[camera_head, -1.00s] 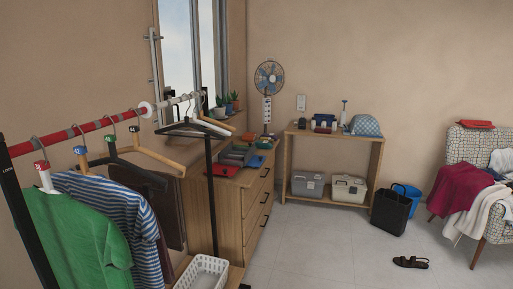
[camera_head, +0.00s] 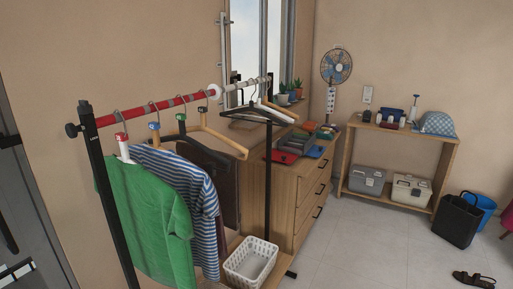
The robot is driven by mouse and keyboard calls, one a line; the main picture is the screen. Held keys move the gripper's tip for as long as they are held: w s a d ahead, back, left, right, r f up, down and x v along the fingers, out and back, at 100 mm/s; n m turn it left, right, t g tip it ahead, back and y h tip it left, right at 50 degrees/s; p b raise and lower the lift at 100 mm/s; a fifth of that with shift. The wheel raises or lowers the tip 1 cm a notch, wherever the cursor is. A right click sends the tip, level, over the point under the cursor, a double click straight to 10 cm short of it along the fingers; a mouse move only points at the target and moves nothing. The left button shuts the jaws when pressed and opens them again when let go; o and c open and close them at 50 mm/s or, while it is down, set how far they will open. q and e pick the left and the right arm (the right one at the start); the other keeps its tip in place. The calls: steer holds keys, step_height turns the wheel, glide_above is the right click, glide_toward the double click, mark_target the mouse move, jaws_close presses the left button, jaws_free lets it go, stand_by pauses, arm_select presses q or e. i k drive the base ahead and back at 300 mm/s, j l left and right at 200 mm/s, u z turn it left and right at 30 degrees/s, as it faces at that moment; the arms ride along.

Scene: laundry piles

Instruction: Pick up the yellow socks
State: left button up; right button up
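I cannot make out any yellow socks in the head view. Neither of my grippers is in view. Folded items in grey, red, green and blue (camera_head: 293,146) lie on top of the wooden dresser (camera_head: 287,205), but none shows clearly as yellow socks. The white basket (camera_head: 250,264) at the foot of the clothes rack shows no socks that I can tell.
A clothes rack (camera_head: 107,200) with a green shirt (camera_head: 150,215) and a striped shirt (camera_head: 190,185) stands close on the left. A wooden shelf (camera_head: 440,148), a black bag (camera_head: 457,220) and a sandal (camera_head: 474,279) are on the right. Floor (camera_head: 370,250) between them is clear.

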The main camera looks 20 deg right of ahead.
mark_target(331, 130)
steer(key=i+l+z, duration=0.45)
steer(key=l, duration=0.25)
steer(key=i+l+z, duration=0.7)
steer(key=i, duration=0.3)
steer(key=i+l+z, duration=0.2)
steer(key=i, duration=0.4)
steer(key=i+z, duration=0.25)
steer(key=i, duration=0.35)
steer(key=i+u, duration=0.1)
steer(key=i, duration=0.75)
steer(key=i+l+u, duration=0.1)
steer(key=i, duration=0.7)
steer(key=l, duration=0.1)
